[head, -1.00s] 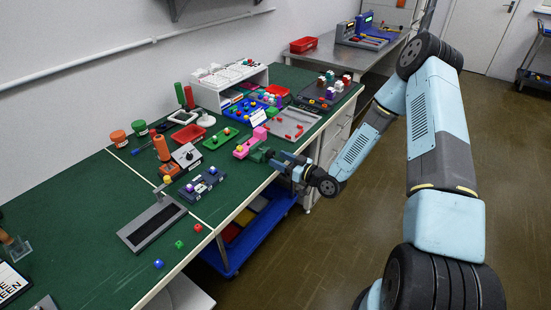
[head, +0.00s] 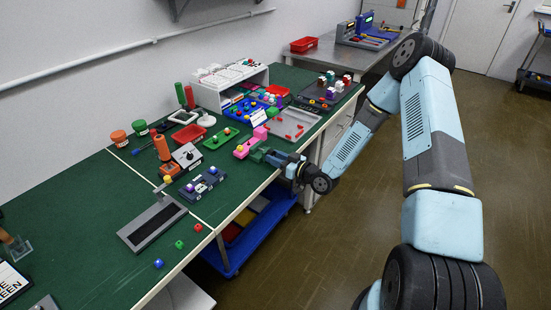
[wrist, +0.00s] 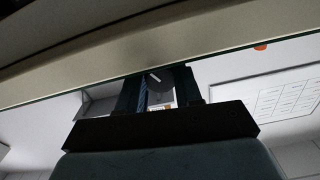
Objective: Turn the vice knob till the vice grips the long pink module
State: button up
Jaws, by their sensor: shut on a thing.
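The long pink module (head: 242,150) sits at the dark green vice (head: 258,155) near the front edge of the green bench. I cannot tell whether the vice jaws touch it. My gripper (head: 272,158) reaches in from the right at the vice's near end, low over the bench edge. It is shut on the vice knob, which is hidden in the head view. In the wrist view, a grey rounded part, seemingly the knob (wrist: 168,78), shows between the two dark fingers of my gripper (wrist: 160,92).
A green module (head: 220,139) and a pink block (head: 260,132) lie close to the vice. A grey tray with red pieces (head: 310,125) stands to its right. A blue-grey module (head: 203,183) lies to the left. The bench edge (head: 230,215) runs close under my gripper.

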jog(key=c, duration=0.3)
jog(key=shift+m, duration=1.5)
jog(key=o, duration=1)
jog(key=shift+s+d, duration=0.1)
jog(key=v, duration=1.3)
jog(key=shift+s+d, duration=0.2)
